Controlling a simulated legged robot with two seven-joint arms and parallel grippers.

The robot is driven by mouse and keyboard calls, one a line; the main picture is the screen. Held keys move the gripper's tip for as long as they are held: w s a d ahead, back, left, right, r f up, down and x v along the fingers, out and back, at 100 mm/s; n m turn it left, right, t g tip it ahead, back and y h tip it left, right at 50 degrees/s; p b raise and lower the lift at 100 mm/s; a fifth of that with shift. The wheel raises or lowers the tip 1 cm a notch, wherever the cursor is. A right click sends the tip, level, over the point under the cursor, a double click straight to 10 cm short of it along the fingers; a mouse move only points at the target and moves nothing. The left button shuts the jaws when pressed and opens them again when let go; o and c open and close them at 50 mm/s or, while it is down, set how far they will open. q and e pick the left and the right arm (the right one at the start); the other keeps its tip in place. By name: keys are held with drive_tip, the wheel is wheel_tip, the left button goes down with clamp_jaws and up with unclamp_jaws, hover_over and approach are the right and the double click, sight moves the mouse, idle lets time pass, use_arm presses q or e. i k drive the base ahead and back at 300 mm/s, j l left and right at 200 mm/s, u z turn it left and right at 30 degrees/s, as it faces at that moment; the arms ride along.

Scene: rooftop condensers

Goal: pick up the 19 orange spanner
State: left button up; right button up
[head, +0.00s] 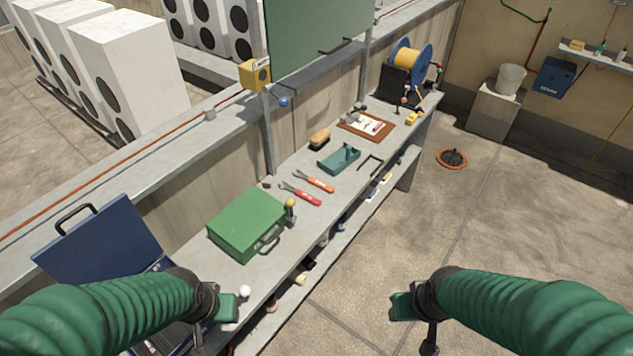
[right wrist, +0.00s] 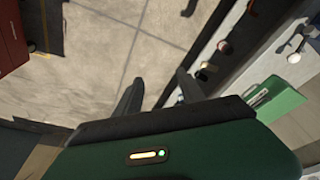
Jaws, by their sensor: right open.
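An orange-handled spanner (head: 319,183) lies flat on the grey workbench, its grey jaw end toward the upper left. A red-handled spanner (head: 303,195) lies just in front of it, nearly parallel. No size marking is readable on either. My right gripper (head: 400,306) is in the lower right of the head view, over the floor and well away from the spanners. In the right wrist view its dark fingers (right wrist: 160,85) are apart with nothing between them. My left gripper (head: 230,306) is near the bench's near end, beyond the green case from the spanners; its jaw opening is not clear.
The bench (head: 205,270) holds a green case (head: 245,222), an open blue case (head: 105,245), a teal tray (head: 335,163), a brush (head: 319,138), a clipboard (head: 352,126) and a cable reel (head: 410,62). A lower shelf runs beneath.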

sight(324, 187)
drive_tip(key=i+l+u, duration=0.1)
drive_tip(key=u, duration=0.4)
drive_tip(key=i+l+u, duration=0.1)
drive_tip(key=u, duration=0.35)
drive_tip(key=l+u, duration=0.15)
drive_tip(key=u, duration=0.35)
drive_tip(key=i+l+u, duration=0.15)
drive_tip(key=l+u, duration=0.25)
drive_tip(key=l, duration=1)
drive_tip(key=k+l+u, duration=0.1)
drive_tip(key=l+u, duration=0.35)
drive_tip(key=l, duration=1.45)
